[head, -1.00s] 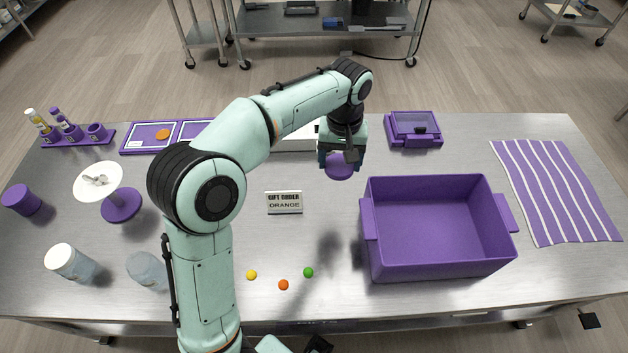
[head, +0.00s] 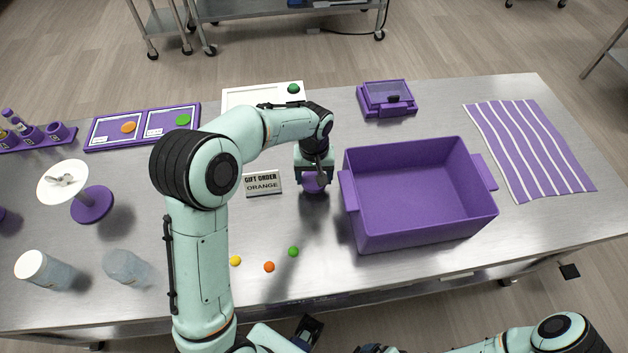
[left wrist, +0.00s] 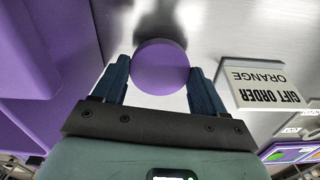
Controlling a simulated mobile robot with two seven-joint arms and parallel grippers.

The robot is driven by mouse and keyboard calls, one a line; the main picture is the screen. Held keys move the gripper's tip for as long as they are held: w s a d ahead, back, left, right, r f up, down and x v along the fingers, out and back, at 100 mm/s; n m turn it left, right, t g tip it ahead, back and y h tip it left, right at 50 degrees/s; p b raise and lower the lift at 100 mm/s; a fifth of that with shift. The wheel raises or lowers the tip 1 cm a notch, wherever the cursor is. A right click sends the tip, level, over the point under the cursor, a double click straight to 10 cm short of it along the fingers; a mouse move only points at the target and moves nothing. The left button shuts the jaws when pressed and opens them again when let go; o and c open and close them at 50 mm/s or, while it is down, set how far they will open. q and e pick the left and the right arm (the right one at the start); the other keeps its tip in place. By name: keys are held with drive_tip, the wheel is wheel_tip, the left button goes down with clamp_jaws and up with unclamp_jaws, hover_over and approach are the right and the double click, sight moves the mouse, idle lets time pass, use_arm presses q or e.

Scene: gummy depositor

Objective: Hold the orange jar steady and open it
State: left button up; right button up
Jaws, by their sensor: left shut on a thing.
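My left gripper (head: 314,178) is shut on a purple round-topped thing (left wrist: 160,66), beside the "GIFT ORDER ORANGE" sign (head: 263,183). The round top fills the gap between the two blue fingers in the left wrist view. The same thing shows below the fingers in the head view (head: 313,186). What lies under its top is hidden, and I cannot tell whether it touches the table. No jar that is plainly orange shows. My right arm enters at the bottom right of the head view, and its fingers are not clearly seen.
A purple bin (head: 361,238) stands right of my left gripper. Yellow, orange (head: 269,267) and green balls lie in front. Two clear jars, one white-capped (head: 36,267), stand at left. A striped cloth (head: 530,150) lies at right. A white tray (head: 235,99) is behind.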

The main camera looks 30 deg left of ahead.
sight(314, 180)
use_arm(q)
drive_tip(key=shift+f, duration=1.4)
drive_tip(key=shift+f, duration=0.2)
drive_tip(key=o, duration=1.2)
drive_tip(key=shift+r, duration=0.1)
drive_tip(key=shift+c, duration=0.2)
wheel_tip(314, 180, up, 12)
drive_tip(key=p, duration=0.1)
drive_tip(key=shift+r, duration=0.15)
